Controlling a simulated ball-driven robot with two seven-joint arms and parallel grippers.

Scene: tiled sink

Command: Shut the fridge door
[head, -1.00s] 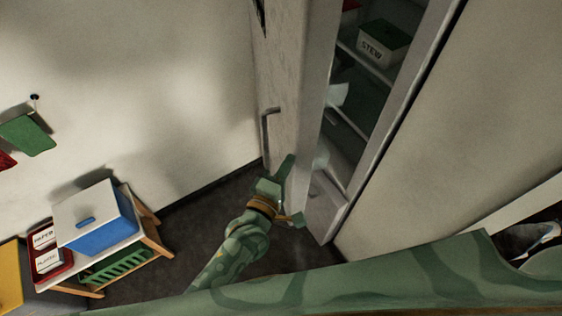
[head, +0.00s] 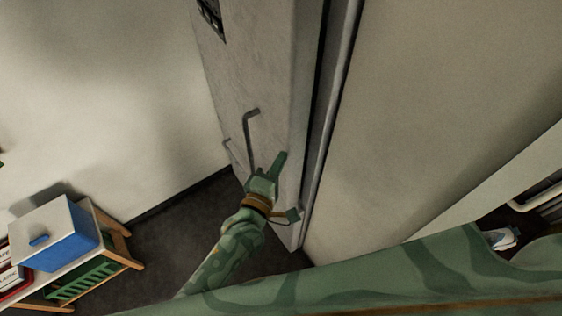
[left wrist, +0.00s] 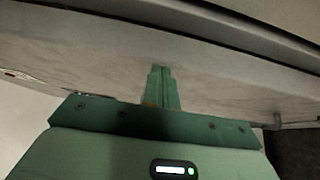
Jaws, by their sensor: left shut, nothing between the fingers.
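The pale grey fridge door (head: 225,75) stands almost shut in the head view. A narrow dark gap runs between its edge and the fridge body's frame (head: 341,85). A grey bar handle (head: 249,140) is on the door's outer face. My left gripper (head: 279,165) is at the lower part of the door's outer face, near its free edge. In the left wrist view its green fingers (left wrist: 161,72) are shut together and empty, with tips at the door's face (left wrist: 95,55); contact is hard to tell. The inside of the fridge is hidden. My right gripper is not in view.
A small wooden stand (head: 120,243) holding a blue box with a white lid (head: 68,243) and white-labelled items is at the lower left. Dark floor (head: 180,225) lies clear between it and the door.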

